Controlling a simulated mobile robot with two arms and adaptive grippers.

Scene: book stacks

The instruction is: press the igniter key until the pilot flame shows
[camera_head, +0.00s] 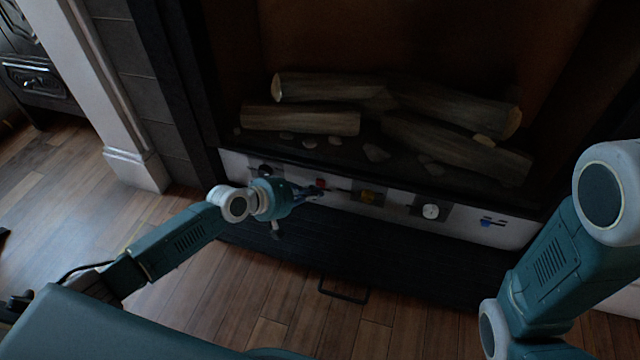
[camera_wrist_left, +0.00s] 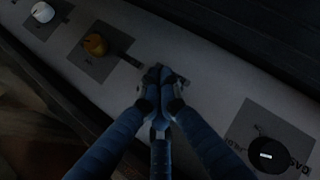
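A pale control panel (camera_head: 340,201) runs along the fireplace's lower front. A small red key (camera_head: 320,183), which looks like the igniter key, sits on it between a black knob (camera_head: 265,170) and an orange knob (camera_head: 367,196). My left gripper (camera_head: 316,195) is at the panel, its fingertips just by the red key; I cannot tell if they touch it. In the left wrist view its fingers (camera_wrist_left: 160,78) are together, with nothing seen between them, and the red key is hidden behind them. The logs look dark, with no flame visible. My right gripper is out of view.
A white knob (camera_head: 430,211) and a blue mark (camera_head: 490,222) are farther right on the panel. Several logs (camera_head: 300,120) and stones lie in the firebox above. A dark handle (camera_head: 343,291) is below the panel. Wood floor (camera_head: 230,300) lies in front.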

